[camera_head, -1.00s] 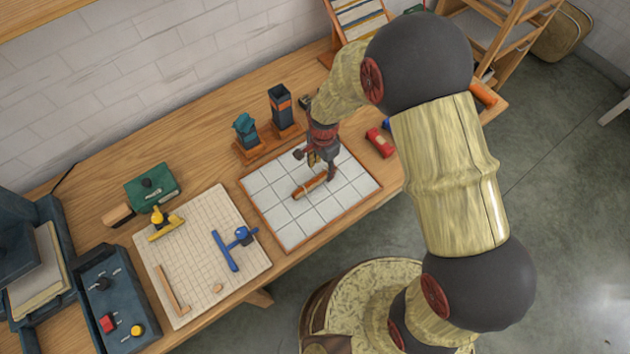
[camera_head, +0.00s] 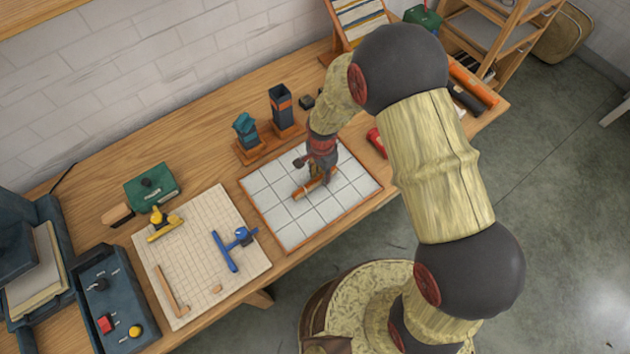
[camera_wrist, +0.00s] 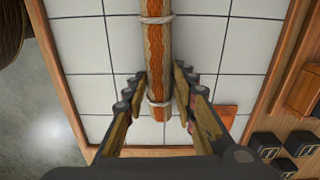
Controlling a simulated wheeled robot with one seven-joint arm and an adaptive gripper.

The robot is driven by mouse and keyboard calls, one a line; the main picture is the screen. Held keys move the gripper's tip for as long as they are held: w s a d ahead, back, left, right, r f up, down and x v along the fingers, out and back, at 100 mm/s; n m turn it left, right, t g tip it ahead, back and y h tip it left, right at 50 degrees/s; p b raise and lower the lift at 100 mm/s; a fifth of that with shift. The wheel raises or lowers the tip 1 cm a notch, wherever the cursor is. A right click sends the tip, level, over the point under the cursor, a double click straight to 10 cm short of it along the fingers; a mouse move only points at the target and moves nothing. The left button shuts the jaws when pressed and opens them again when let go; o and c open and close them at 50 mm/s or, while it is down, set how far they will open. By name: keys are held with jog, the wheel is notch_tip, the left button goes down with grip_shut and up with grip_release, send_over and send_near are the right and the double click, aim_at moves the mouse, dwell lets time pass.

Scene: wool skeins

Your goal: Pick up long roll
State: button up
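A brown-orange roll (camera_head: 302,192) tied with pale string lies on the white tiled board (camera_head: 282,227). It also shows in the wrist view (camera_wrist: 157,45), running away from my gripper. My gripper (camera_head: 318,184) is down at the roll and covers part of it in the head view. In the wrist view the two fingers (camera_wrist: 160,80) stand open on either side of the roll, near its close end. Narrow gaps seem to remain beside the roll; contact is hard to tell.
A wooden stand with dark upright holders (camera_head: 285,130) is behind the board. A red item (camera_head: 376,142) lies right of it. An orange roll (camera_head: 474,85) and a dark roll (camera_head: 464,100) lie at the table's right end. A gridded mat (camera_head: 200,270) with tools is at left.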

jog(key=c, duration=0.6)
grip_shut()
jog(key=shift+r, duration=0.15)
